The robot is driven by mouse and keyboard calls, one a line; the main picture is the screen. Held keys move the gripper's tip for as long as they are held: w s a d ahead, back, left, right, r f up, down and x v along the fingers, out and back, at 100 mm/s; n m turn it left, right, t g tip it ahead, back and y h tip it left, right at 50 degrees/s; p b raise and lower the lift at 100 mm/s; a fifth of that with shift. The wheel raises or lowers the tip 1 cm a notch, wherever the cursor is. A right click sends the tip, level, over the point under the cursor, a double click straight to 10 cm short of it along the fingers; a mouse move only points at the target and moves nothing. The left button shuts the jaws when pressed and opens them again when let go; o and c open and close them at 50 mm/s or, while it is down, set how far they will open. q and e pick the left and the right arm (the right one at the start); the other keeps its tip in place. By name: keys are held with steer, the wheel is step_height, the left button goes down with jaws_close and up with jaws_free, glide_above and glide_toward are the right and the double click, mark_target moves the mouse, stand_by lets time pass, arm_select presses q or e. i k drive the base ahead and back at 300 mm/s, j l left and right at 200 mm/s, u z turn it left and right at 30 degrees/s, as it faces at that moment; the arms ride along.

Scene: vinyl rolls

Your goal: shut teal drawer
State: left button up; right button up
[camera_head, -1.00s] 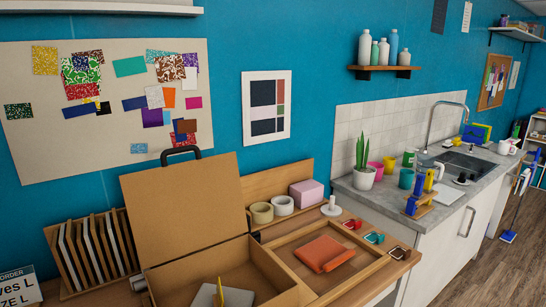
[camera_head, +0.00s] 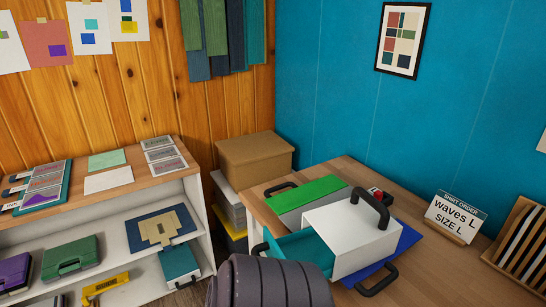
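The teal drawer (camera_head: 290,246) shows at the lower middle of the head view. It sticks out to the left from beside a white box-like unit (camera_head: 352,232) on the wooden table. A black handle (camera_head: 260,248) is at its left end, so it appears open. Its lower part is hidden behind a dark grey ribbed shape at the bottom edge, which looks like part of my own arm. Neither gripper's fingers can be seen.
A green-topped box (camera_head: 306,195) lies behind the teal drawer, and blue panels (camera_head: 408,240) show beside the white unit. A black handle (camera_head: 370,206) stands on its top. An order sign (camera_head: 455,217) and slotted rack (camera_head: 522,248) are right; a white shelf (camera_head: 120,212) is left.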

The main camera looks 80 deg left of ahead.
mark_target(306, 245)
steer(key=u, duration=2.3)
